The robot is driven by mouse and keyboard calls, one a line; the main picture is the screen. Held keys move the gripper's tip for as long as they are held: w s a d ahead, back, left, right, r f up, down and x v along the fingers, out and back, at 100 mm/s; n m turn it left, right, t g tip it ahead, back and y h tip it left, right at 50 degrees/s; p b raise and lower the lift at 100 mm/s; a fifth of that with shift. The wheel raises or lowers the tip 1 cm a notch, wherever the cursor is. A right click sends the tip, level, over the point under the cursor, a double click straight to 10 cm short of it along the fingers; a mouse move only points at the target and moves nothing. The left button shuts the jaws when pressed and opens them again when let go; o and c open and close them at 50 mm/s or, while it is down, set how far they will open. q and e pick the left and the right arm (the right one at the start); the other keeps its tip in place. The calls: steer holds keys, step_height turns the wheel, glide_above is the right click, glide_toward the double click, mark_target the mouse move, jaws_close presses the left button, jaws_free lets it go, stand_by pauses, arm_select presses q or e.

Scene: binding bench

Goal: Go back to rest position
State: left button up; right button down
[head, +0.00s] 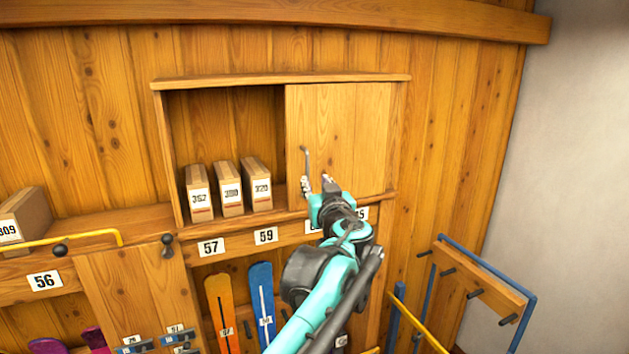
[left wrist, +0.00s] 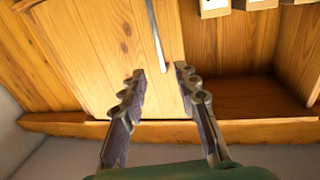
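My left gripper (head: 316,184) is in front of the wooden sliding door (head: 352,125) of the wall cabinet. Its fingers are spread and hold nothing. The door's thin grey handle (head: 307,162) stands just above the fingertips in the head view. In the left wrist view, the open gripper (left wrist: 160,72) points at the door (left wrist: 75,60), and the end of the handle (left wrist: 157,35) shows between the fingertips without touching either. I cannot tell how far the fingertips are from the door. My right gripper is in neither view.
The door covers the cabinet's right part; the left part is open, with three numbered boxes (head: 230,188) inside. Skis (head: 262,298) stand below. A peg rack with a blue frame (head: 484,262) juts out at right. A yellow rail (head: 85,240) is at left.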

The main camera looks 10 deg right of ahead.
arm_select(q)
steer(key=s+a+f+g+y+b, duration=0.15)
steer(key=s+a+f+b, duration=0.25)
steer(key=a+f+b, duration=0.5)
steer(key=s+a+f+n+g+b, duration=0.1)
steer(key=s+a+f+g+b, duration=0.35)
steer(key=f, duration=0.85)
steer(key=s+a+f+g+y+b, duration=0.1)
steer(key=s+a+f+b, duration=0.35)
steer(key=a+f, duration=0.7)
steer(key=s+a+f+g+h+b, duration=0.1)
steer(key=s+f+b, duration=0.4)
steer(key=f, duration=0.7)
steer(key=s+f+m+g+h+b, duration=0.1)
steer(key=s+f+b, duration=0.5)
steer(key=f, duration=0.6)
steer(key=s+a+f+m+g+h+b, duration=0.1)
steer(key=s+f+g+h+b, duration=0.1)
steer(key=s+f+b, duration=0.3)
steer(key=s+f, duration=0.4)
steer(key=f, duration=0.4)
steer(key=shift+s+a+b, duration=0.25)
steer(key=shift+a+b, duration=0.1)
steer(key=shift+b, duration=0.05)
steer(key=shift+r, duration=0.1)
